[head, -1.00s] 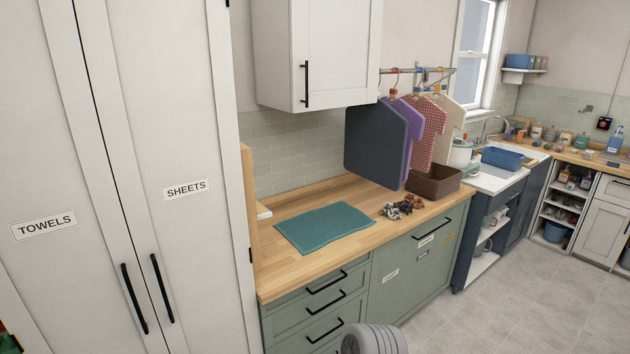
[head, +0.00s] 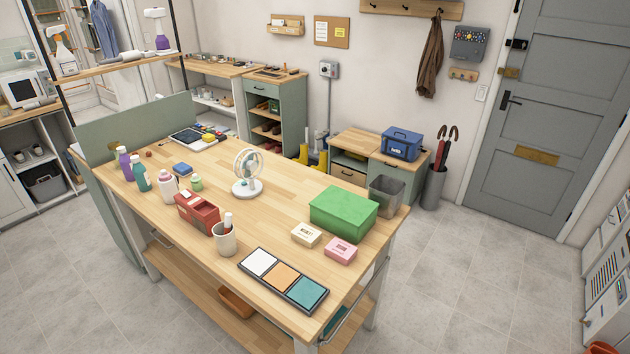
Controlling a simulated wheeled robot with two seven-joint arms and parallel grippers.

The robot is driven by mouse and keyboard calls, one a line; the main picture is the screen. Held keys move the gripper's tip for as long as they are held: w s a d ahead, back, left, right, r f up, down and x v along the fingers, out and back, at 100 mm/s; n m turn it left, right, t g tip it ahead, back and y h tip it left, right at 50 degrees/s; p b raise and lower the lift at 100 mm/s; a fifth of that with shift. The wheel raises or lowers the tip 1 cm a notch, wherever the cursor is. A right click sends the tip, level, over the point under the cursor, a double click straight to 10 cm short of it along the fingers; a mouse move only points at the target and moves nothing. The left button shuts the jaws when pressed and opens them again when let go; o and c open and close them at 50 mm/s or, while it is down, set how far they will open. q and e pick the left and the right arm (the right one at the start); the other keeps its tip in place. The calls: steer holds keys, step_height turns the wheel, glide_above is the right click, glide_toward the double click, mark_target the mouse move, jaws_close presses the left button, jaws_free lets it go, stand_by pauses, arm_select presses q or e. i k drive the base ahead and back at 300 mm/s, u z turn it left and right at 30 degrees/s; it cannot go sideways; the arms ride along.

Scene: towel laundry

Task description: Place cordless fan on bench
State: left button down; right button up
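A small white cordless fan (head: 247,173) with a round cage and a round base stands upright on the wooden top of the large island table (head: 290,205), near its middle. A low wooden-topped bench-like cabinet (head: 357,142) stands against the far wall, left of the door. A blue box (head: 401,144) sits on its right part, and the left part of its top looks bare. Neither of my grippers shows in the head view.
Grey floor (head: 440,265) is open right of the table.

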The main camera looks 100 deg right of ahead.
mark_target(354, 139)
steer(key=z, duration=1.3)
steer(key=i, duration=2.45)
steer(key=z, duration=0.75)
